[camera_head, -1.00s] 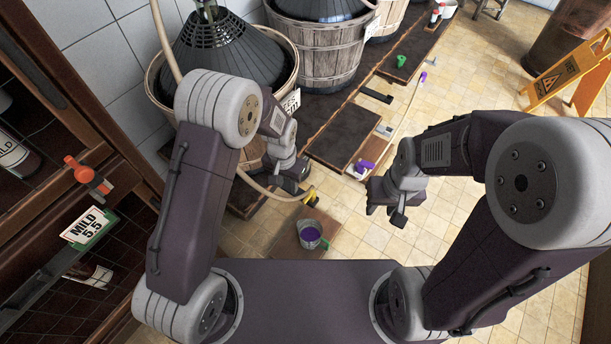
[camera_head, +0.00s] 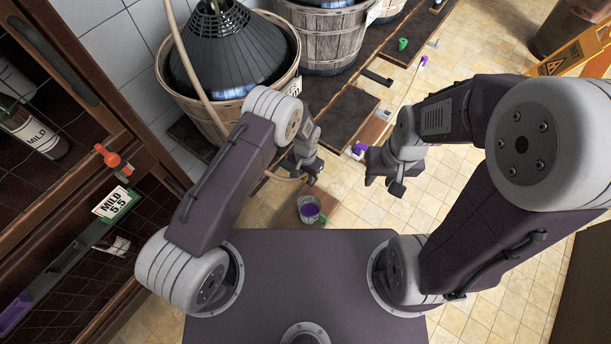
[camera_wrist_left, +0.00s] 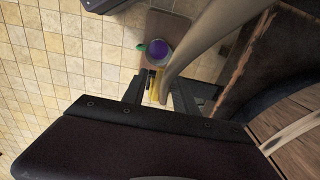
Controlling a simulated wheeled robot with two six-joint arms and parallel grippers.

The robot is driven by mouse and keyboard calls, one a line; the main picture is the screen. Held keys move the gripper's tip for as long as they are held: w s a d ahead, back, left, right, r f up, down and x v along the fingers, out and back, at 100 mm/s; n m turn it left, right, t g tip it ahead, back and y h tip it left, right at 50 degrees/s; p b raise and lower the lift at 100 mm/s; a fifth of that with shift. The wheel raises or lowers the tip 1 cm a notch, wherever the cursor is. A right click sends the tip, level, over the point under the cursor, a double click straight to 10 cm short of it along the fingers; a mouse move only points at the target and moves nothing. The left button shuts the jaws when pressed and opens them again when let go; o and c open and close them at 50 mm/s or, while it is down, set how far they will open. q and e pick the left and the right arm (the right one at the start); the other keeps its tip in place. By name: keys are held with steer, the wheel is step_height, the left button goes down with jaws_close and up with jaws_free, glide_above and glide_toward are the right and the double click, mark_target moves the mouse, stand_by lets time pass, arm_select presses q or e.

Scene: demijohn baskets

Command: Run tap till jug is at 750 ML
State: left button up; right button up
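The jug (camera_head: 309,211) holds purple liquid and stands on a brown board (camera_head: 288,217) on the floor. In the left wrist view the jug (camera_wrist_left: 158,50) shows from above with a green handle. Its scale cannot be read. A yellow tap-like part (camera_wrist_left: 154,88) is beside the hose (camera_wrist_left: 190,58), near the jug. My left gripper (camera_head: 308,178) is by the hose end, just above the jug in the head view. Its fingers (camera_wrist_left: 158,92) are spread with the yellow part between them, with no clear contact. My right gripper (camera_head: 383,184) is open and empty, right of the jug.
A large demijohn (camera_head: 220,50) sits in a wooden basket (camera_head: 205,110) behind my left arm, with another basket (camera_head: 325,42) beyond. A bottle cabinet (camera_head: 75,140) is at left. A yellow wet-floor sign (camera_head: 580,58) stands at right. Tiled floor (camera_head: 455,215) is open.

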arm_select(q)
steer(key=shift+f, duration=0.2)
jaws_close()
steer(key=shift+s+d+n+b, duration=0.15)
steer(key=shift+d+n+b, duration=0.15)
steer(key=shift+n, duration=0.7)
steer(key=n, duration=0.2)
steer(key=shift+s+d+n, duration=0.2)
steer(key=shift+d+n, duration=0.2)
jaws_free()
